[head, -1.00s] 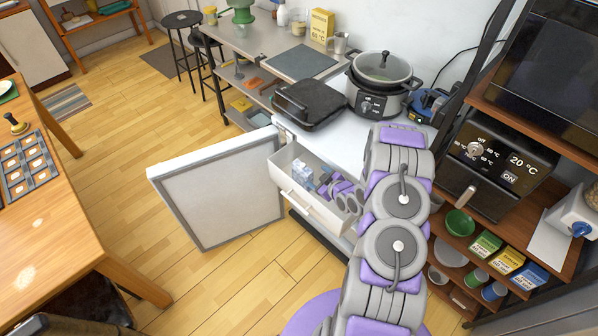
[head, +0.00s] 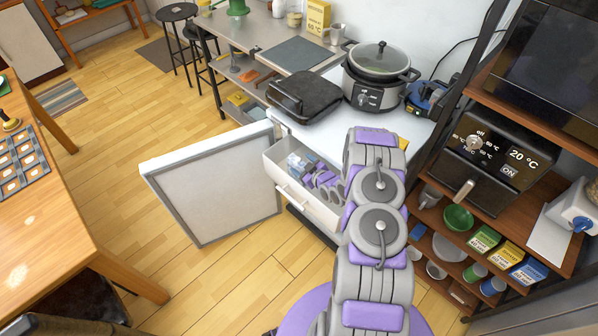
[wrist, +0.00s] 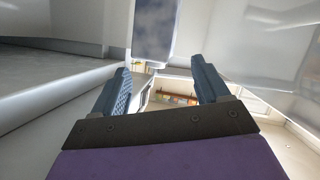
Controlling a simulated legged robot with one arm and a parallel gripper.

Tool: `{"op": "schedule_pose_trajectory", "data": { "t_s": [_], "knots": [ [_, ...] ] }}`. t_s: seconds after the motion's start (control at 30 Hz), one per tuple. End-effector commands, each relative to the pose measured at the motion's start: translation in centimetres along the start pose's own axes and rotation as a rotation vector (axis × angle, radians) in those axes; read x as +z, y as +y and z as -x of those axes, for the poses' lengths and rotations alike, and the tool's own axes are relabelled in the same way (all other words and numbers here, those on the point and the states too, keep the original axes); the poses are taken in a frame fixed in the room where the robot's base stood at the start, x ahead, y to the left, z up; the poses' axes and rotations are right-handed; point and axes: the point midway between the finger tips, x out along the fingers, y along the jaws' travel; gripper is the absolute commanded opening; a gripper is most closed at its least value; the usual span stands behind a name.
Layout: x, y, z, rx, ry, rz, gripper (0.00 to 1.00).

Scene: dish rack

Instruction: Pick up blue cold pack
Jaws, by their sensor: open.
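A pulled-out white drawer (head: 312,207) sits below the white counter, beside an open door. Small white and pale blue items (head: 297,163) lie in it; I cannot tell from the head view which is the blue cold pack. My gripper (head: 325,179) is down inside the drawer, next to these items. In the wrist view, my gripper (wrist: 160,78) is open, with its two blue-grey fingers apart and nothing between them. A mottled blue-grey thing (wrist: 153,30), perhaps the cold pack, stands just beyond the fingertips, partly cut off by the top edge.
The open door (head: 215,185) stands left of the drawer. A black grill (head: 303,95) and a slow cooker (head: 377,78) stand on the counter above. A shelf with an air fryer (head: 490,160) is on the right. The floor at left is clear up to the wooden table (head: 60,235).

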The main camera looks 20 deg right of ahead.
Motion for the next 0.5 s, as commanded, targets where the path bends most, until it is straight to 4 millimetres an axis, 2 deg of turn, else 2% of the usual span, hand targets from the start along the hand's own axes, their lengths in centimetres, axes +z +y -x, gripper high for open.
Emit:
{"op": "schedule_pose_trajectory", "data": {
  "t_s": [0.23,0.5],
  "knots": [
    [0.4,-0.1,-3.5,-0.002,-0.001,0.005,0.75],
    [0.4,0.1,-4.4,-0.001,-0.001,-0.002,0.75]
  ]
}}
